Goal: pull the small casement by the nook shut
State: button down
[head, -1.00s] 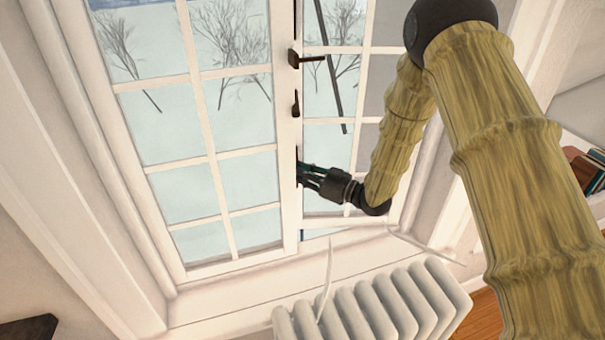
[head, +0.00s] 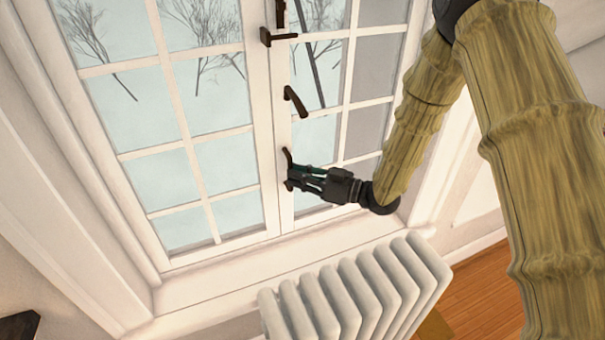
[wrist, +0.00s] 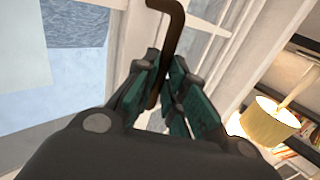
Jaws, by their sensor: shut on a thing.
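The casement (head: 283,110) is the right-hand white sash with small panes, carrying dark handles along its left edge. My gripper (head: 291,178) is shut on the lowest dark handle (head: 286,156). In the wrist view, the bent dark handle (wrist: 172,22) rises from between the teal finger pads of my gripper (wrist: 162,80). The casement's left edge lies close against the neighbouring left sash (head: 155,146), and its bottom edge looks nearly flush with the frame. Whether it is fully closed I cannot tell. My arm covers part of its lower right.
A white ribbed radiator (head: 365,290) stands below the window, under my gripper. A white sill (head: 200,292) runs between them. Wooden floor (head: 485,290) shows at the right. The wrist view shows a lit lamp (wrist: 268,122) by shelves.

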jog(key=shift+d, duration=0.2)
jog(key=c, duration=1.8)
grip_release()
jog(key=shift+w, duration=0.1)
jog(key=shift+o, duration=0.2)
jog(key=shift+d, duration=0.2)
jog(key=shift+a, duration=0.15)
jog(key=v, duration=1.2)
